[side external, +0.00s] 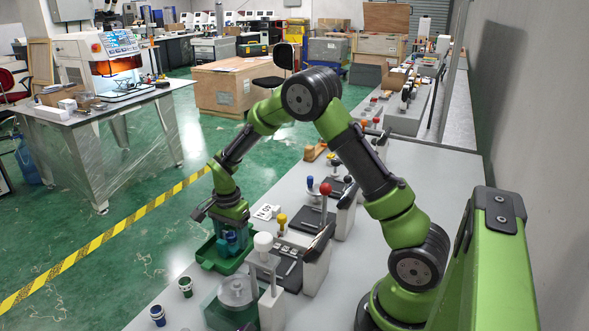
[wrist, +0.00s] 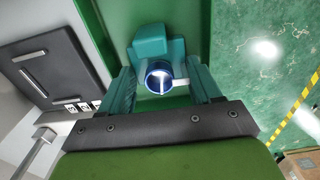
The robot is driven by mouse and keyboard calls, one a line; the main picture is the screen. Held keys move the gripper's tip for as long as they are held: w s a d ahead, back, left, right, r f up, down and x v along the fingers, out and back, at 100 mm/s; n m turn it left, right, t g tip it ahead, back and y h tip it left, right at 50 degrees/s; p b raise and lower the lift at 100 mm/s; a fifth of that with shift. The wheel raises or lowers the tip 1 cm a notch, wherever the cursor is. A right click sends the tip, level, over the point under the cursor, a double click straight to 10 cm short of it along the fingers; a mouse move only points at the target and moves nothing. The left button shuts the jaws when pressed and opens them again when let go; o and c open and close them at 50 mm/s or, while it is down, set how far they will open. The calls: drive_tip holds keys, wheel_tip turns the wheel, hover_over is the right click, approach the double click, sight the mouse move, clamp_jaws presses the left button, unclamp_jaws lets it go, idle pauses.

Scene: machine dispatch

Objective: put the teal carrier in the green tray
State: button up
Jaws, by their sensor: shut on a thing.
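The teal carrier (wrist: 159,48) is a blocky piece with a shiny, blue-rimmed round part at its near end. My gripper (wrist: 162,82) is shut on it, with one teal finger on each side. In the side external view my gripper (side external: 232,241) points down at the green tray (side external: 208,266), with the carrier low between the fingers and partly hidden. The tray's green floor and wall (wrist: 196,22) show behind the carrier in the wrist view. I cannot tell whether the carrier touches the tray floor.
A white-knobbed station (side external: 264,243) and a clear-covered round machine (side external: 236,291) stand close to the tray. Several lever stations line the bench to the right. The tray sits near the bench's left edge.

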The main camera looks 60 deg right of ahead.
sight(232, 235)
drive_tip(key=shift+f, duration=0.15)
drive_tip(key=o, duration=0.9)
wheel_tip(232, 235, up, 12)
drive_tip(key=s+a+r+n+t+y, duration=0.1)
drive_tip(key=s+a+r+n+t, duration=0.15)
drive_tip(key=s+r, duration=0.25)
drive_tip(key=s+a+r+n+t, duration=0.1)
drive_tip(key=s+a+r+n, duration=0.2)
drive_tip(key=s+r+n, duration=0.15)
drive_tip(key=s+a+n+t, duration=0.1)
drive_tip(key=s+n, duration=0.1)
drive_tip(key=s, duration=0.1)
drive_tip(key=s+a+r+n+t, duration=0.1)
drive_tip(key=s+a+n, duration=0.1)
drive_tip(key=s, duration=0.2)
drive_tip(key=s+a+n+t+y, duration=0.1)
drive_tip(key=s+n, duration=0.2)
drive_tip(key=shift+s+a+r+t, duration=0.15)
drive_tip(key=shift+s+r+t, duration=0.2)
drive_tip(key=shift+s, duration=0.05)
